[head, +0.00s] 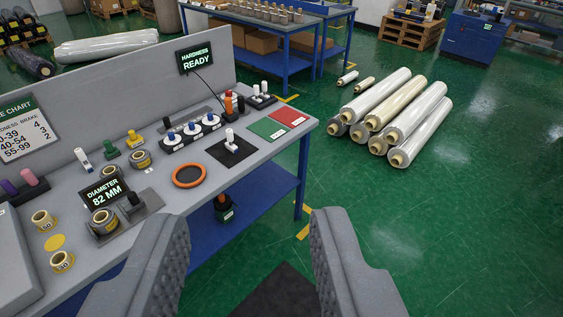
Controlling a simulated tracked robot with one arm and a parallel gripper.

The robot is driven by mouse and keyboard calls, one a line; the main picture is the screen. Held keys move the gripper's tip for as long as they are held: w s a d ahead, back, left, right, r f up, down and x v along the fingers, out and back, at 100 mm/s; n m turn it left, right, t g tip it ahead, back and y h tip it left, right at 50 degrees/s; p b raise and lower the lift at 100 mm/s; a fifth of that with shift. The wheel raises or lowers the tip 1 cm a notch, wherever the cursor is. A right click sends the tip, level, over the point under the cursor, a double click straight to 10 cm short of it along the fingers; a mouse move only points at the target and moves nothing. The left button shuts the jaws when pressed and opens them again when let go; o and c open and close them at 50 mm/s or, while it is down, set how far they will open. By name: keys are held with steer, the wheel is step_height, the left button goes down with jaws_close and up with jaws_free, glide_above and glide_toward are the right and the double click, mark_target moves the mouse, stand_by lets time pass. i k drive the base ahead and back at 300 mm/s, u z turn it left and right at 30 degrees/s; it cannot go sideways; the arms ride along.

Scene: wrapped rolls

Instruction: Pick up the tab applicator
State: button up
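My gripper (252,228) is open and empty. Its two grey padded fingers are wide apart in the foreground, the left one over the bench's front edge. No item carries a readable tab applicator label, so I cannot tell for sure which one it is. Candidates on the grey bench (160,205) are a white-handled tool (230,139) upright on a black pad (243,152), an orange and black hand tool (229,103) at the back, and a green tool (110,150) at the left. All stand apart from my gripper, beyond its fingers.
An orange ring (188,175), tape rolls (61,261), a diameter display (105,193) and a hardness display (196,59) crowd the bench. Green and red pads (267,129) (288,116) lie at its right end. Wrapped rolls (403,132) lie on the floor. Green floor at right is clear.

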mark_target(230, 145)
steer(key=z, duration=0.6)
steer(key=i, duration=1.85)
steer(key=u, duration=0.8)
steer(key=i, duration=0.95)
steer(key=u, duration=0.65)
